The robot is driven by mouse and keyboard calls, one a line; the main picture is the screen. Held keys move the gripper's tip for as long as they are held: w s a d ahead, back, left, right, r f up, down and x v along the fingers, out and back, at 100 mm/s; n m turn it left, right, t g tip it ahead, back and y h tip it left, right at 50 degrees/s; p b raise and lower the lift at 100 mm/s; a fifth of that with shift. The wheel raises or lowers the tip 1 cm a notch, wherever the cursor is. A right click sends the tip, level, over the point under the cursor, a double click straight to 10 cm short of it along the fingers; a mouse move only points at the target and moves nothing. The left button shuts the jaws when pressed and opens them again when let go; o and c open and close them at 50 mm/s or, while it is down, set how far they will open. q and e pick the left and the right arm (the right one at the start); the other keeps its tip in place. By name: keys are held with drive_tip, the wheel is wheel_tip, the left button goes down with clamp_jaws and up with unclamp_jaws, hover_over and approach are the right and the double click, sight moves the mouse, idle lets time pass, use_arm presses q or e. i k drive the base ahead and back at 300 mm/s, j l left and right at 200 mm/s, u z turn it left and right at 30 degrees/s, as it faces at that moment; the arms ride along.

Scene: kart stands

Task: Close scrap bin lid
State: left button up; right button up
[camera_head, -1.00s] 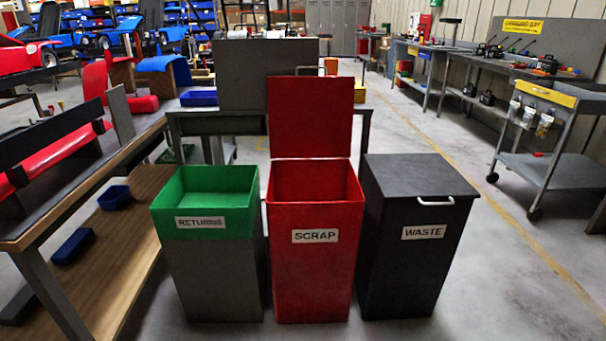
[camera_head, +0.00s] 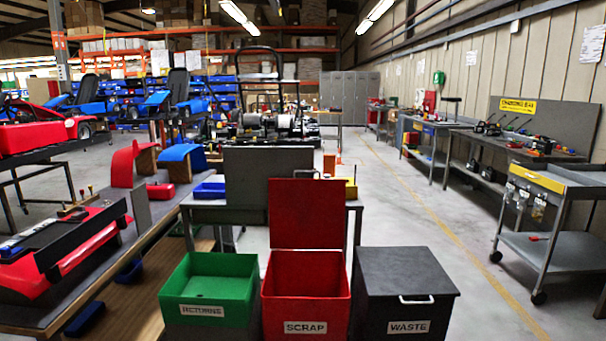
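The red scrap bin (camera_head: 305,308) stands in the lower middle of the head view, between two other bins, and its front carries a SCRAP label. Its red lid (camera_head: 306,213) is open and stands upright at the bin's back edge. The inside of the bin shows and looks empty as far as I can see. The lower part of the bin is cut off by the bottom of the picture. Neither of my grippers is in view.
The green returns bin (camera_head: 209,290) is open on the left. The black waste bin (camera_head: 405,281) has its lid shut on the right. A workbench with a grey panel (camera_head: 262,167) stands close behind. A grey cart (camera_head: 548,247) is at right. Open floor lies between the bins and cart.

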sight(305, 213)
drive_tip(key=i+l+z, duration=0.6)
drive_tip(key=z, duration=0.15)
drive_tip(key=i+l+z, duration=0.2)
drive_tip(key=i+z, duration=0.2)
drive_tip(key=i+l+z, duration=0.1)
drive_tip(key=i+z, duration=0.3)
drive_tip(key=i+l+z, duration=0.2)
drive_tip(key=i, duration=0.6)
drive_tip(key=i+z, duration=0.15)
drive_tip(key=i, duration=0.6)
drive_tip(key=i+j+u, duration=0.1)
drive_tip(key=i+u, duration=0.15)
drive_tip(key=u, duration=0.15)
drive_tip(key=i+u, duration=0.3)
drive_tip(key=u, duration=0.15)
drive_tip(key=i+l+u, duration=0.1)
drive_tip(key=i+u, duration=0.15)
drive_tip(key=u, duration=0.15)
drive_tip(key=i+l+u, duration=0.15)
drive_tip(key=u, duration=0.3)
drive_tip(key=i, duration=0.1)
